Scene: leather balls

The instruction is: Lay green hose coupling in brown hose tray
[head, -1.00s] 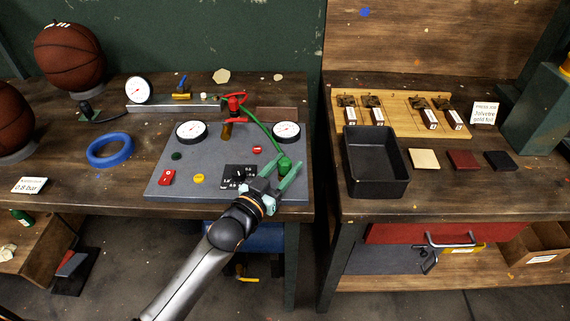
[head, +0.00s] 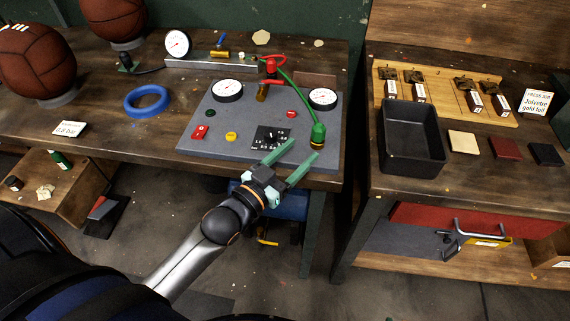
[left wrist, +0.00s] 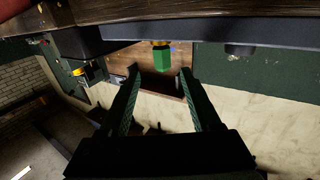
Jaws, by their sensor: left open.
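The green hose coupling (head: 318,133) is at the near end of a curved green hose (head: 294,90), at the right front of the grey panel. It also shows in the left wrist view (left wrist: 162,60), ahead of and between the fingers. My left gripper (head: 304,149) is open and empty at the panel's front edge, just short of the coupling and apart from it. A low brown piece (head: 316,79), seemingly the brown hose tray, lies at the panel's back right behind a gauge, which partly hides it. My right gripper is out of view.
A black bin (head: 413,165) stands on the right bench, across a gap.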

